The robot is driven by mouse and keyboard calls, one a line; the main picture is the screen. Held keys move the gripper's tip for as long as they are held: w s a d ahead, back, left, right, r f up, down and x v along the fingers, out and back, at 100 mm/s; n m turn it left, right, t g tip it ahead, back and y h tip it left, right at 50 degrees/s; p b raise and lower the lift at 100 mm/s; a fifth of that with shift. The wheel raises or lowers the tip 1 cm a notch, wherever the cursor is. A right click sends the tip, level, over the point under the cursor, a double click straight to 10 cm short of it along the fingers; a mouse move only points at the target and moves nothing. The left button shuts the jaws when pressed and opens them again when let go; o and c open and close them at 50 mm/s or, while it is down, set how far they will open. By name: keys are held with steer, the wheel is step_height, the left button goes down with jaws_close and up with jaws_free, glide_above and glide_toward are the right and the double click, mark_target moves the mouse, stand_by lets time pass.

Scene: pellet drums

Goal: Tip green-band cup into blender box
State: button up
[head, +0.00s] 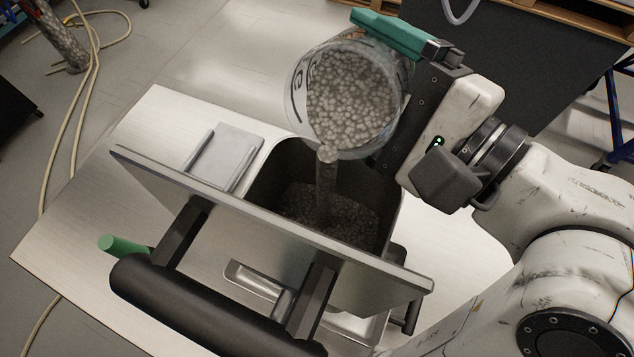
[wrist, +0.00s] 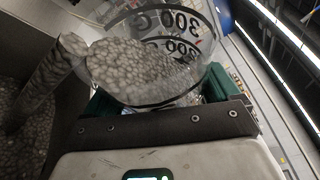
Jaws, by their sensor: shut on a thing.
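My gripper (head: 372,88) is shut on a clear cup (head: 300,98) of grey pellets, one green finger on its upper side, the other mostly hidden behind it. The cup is tipped steeply, its mouth low over the blender box (head: 270,172). A stream of pellets (head: 326,185) falls from its lip into the box. Pellets cover the visible floor of the dark box. In the wrist view the cup (wrist: 192,45) shows dark printed markings, with the stream (wrist: 45,85) at left. I cannot make out a green band on the cup.
A flat grey panel (head: 260,232) with a thick black handle bar (head: 205,312) stands at the box's near side. A small grey plate (head: 222,155) lies left of the opening. The pale table (head: 95,215) is clear at left. Hoses (head: 92,85) lie on the floor.

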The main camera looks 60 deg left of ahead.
mark_target(394, 67)
steer(key=shift+f+n+y+b, duration=0.25)
steer(key=shift+n+b, duration=0.35)
steer(key=shift+b, duration=1.3)
steer(key=shift+n+y, duration=0.35)
steer(key=shift+n, duration=0.45)
steer(key=shift+s+d+r+p, duration=0.2)
steer(key=shift+r+p, duration=0.7)
steer(key=shift+r, duration=0.35)
steer(key=shift+s+d+r+p, duration=0.1)
steer(key=shift+s+r+p, duration=0.15)
steer(key=shift+r+p, duration=0.8)
steer(key=shift+s+d+r+p, duration=0.2)
steer(key=shift+r+p, duration=0.5)
steer(key=shift+r, duration=0.8)
steer(key=shift+s+d+r+n+g+y, duration=0.1)
steer(key=shift+s+r+n+y, duration=0.05)
steer(key=shift+r+n, duration=0.45)
steer(key=shift+s+d+r+n+g+y, duration=0.15)
steer(key=shift+r+n, duration=0.25)
steer(key=shift+r, duration=0.4)
steer(key=shift+s+r+n+g+y, duration=0.1)
steer(key=shift+s+r+n+y, duration=0.1)
steer(key=shift+r+n, duration=0.4)
